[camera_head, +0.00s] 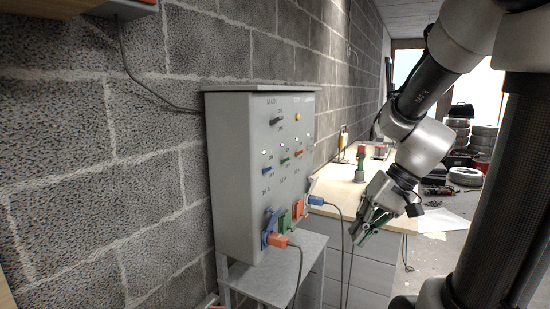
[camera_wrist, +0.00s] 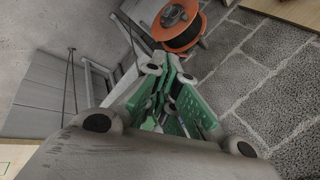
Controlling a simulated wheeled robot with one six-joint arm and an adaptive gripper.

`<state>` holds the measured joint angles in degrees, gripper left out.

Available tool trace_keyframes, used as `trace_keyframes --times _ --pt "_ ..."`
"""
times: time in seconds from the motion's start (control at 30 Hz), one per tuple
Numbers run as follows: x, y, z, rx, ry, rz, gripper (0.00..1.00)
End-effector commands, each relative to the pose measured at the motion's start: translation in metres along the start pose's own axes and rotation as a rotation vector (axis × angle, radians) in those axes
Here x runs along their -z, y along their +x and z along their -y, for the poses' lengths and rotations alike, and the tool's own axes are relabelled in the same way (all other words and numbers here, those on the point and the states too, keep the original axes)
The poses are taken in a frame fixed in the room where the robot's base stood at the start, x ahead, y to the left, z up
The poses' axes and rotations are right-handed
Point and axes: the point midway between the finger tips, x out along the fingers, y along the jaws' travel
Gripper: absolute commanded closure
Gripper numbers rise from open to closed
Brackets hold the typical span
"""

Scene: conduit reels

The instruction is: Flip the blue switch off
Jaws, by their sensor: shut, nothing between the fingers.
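The grey control box (camera_head: 232,150) stands at the middle of the head view, near the block wall. Its blue switch (camera_head: 266,171) is the left one in a row with a green switch (camera_head: 285,160) and a red switch (camera_head: 299,153). It is too small for me to tell which way its lever points. My gripper (camera_head: 359,238) is to the right of the box, apart from it, pointing down and left. Its green fingers are shut and empty, and they also show in the wrist view (camera_wrist: 165,78). The box is not recognisable in the wrist view.
Below the switches are blue (camera_head: 271,226), green (camera_head: 285,222) and red (camera_head: 298,209) sockets. An orange plug (camera_head: 277,240) and a blue plug (camera_head: 315,201) have hanging cables. A wooden-topped bench (camera_head: 335,197) stands behind. An orange reel (camera_wrist: 184,38) shows in the wrist view.

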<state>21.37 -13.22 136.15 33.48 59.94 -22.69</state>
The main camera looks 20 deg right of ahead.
Motion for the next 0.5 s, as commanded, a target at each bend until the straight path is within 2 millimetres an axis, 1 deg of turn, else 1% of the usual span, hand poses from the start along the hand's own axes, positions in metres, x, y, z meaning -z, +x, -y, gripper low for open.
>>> trace_keyframes --times 0.03,0.07,0.1,0.17,0.23,0.33,0.4,0.5 --pt "0.016 0.007 0.010 0.090 -0.019 -0.016 1.00" --pt "0.026 0.011 0.018 0.145 -0.047 -0.037 1.00" --pt "0.041 0.013 0.030 0.215 -0.089 -0.072 1.00" --pt "0.064 0.014 0.045 0.306 -0.162 -0.142 1.00" --pt "0.090 0.012 0.063 0.391 -0.261 -0.242 1.00" --pt "0.127 0.001 0.089 0.475 -0.424 -0.411 1.00" --pt "0.149 -0.010 0.108 0.505 -0.551 -0.538 1.00" --pt "0.171 -0.031 0.132 0.504 -0.731 -0.711 1.00"
